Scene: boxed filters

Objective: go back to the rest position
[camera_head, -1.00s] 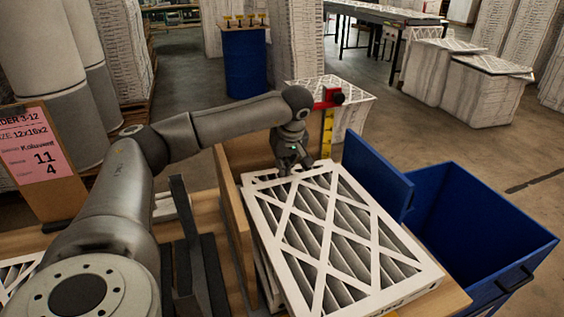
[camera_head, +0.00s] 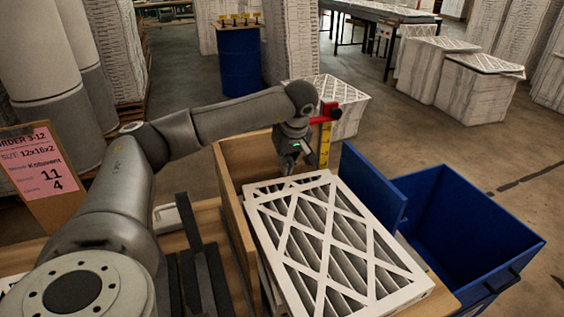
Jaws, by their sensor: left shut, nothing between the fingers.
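My left gripper (camera_head: 289,166) hangs at the end of the left arm, pointing down, at the far end of the wooden box, just behind the far edge of the top filter. It is shut and empty; its fingertips are partly hidden. The top filter (camera_head: 338,232), with a white lattice frame over grey pleats, lies on a stack in the wooden box (camera_head: 232,213). My right gripper is not in view.
A blue bin (camera_head: 470,225) stands open at the right, with a blue panel (camera_head: 373,187) beside the filters. A yellow ruler post with a red block (camera_head: 325,117) stands close behind my gripper. An order sign (camera_head: 45,176) is at left.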

